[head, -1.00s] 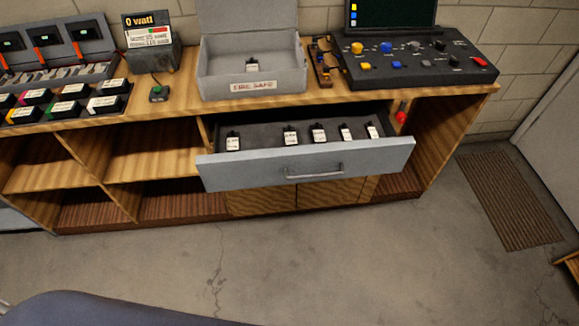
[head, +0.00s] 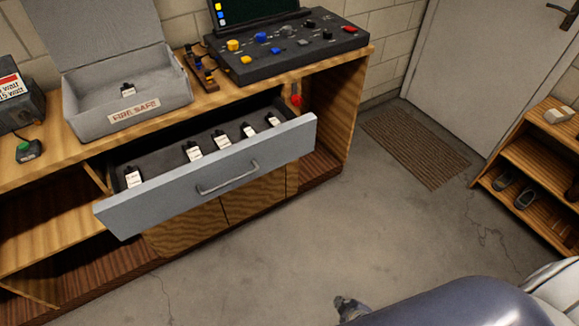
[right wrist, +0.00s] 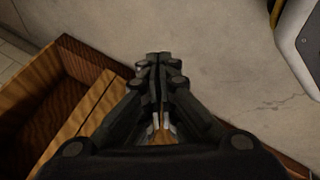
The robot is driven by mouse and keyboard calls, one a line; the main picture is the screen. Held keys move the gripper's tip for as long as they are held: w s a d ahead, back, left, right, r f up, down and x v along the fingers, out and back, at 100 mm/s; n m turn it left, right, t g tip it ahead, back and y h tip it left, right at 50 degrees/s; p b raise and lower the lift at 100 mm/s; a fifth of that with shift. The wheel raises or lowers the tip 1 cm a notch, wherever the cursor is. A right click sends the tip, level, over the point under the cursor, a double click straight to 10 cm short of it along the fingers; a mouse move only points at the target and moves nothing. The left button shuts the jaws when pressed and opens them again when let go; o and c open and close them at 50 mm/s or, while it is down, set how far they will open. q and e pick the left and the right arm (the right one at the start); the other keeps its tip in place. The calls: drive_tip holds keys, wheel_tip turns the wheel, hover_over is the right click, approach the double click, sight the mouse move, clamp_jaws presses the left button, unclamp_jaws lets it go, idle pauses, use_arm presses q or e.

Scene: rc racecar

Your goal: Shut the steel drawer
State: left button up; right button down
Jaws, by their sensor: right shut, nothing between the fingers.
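The steel drawer (head: 170,204) stands pulled out from the wooden workbench in the head view. Its grey front has a bar handle (head: 228,178), and several small labelled packs (head: 195,151) lie on its dark floor. My right gripper (head: 350,308) shows at the bottom of the head view, well in front of the drawer and apart from it. In the right wrist view its fingers (right wrist: 158,70) are shut together with nothing between them. My left gripper is not in view.
The open fire safe box (head: 95,122) and a control panel (head: 290,48) stand on the bench top. At the right are a door, a floor mat (head: 415,148) and a wooden shoe rack (head: 530,158). The concrete floor before the drawer is clear.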

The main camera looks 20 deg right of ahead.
drive_tip(key=w+r+n+t+b, duration=0.4)
drive_tip(key=w+n, duration=0.2)
drive_tip(key=w, duration=0.7)
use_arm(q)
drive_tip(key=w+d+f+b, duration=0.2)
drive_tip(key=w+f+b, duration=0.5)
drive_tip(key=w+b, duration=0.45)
use_arm(e)
drive_tip(key=n+t+y+b, duration=0.5)
drive_tip(key=n+t, duration=0.2)
drive_tip(key=n, duration=1.7)
approach(289, 150)
drive_tip(key=v, duration=0.7)
drive_tip(key=x, duration=0.6)
drive_tip(key=b+x, duration=0.1)
drive_tip(key=x, duration=0.5)
drive_tip(key=shift+w+f, duration=0.1)
drive_tip(key=shift+f, duration=0.15)
use_arm(q)
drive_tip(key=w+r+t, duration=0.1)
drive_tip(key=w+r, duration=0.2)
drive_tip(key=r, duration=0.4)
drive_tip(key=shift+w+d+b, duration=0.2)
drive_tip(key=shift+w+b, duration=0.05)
drive_tip(key=shift+b, duration=0.15)
use_arm(e)
drive_tip(key=shift+x, duration=0.95)
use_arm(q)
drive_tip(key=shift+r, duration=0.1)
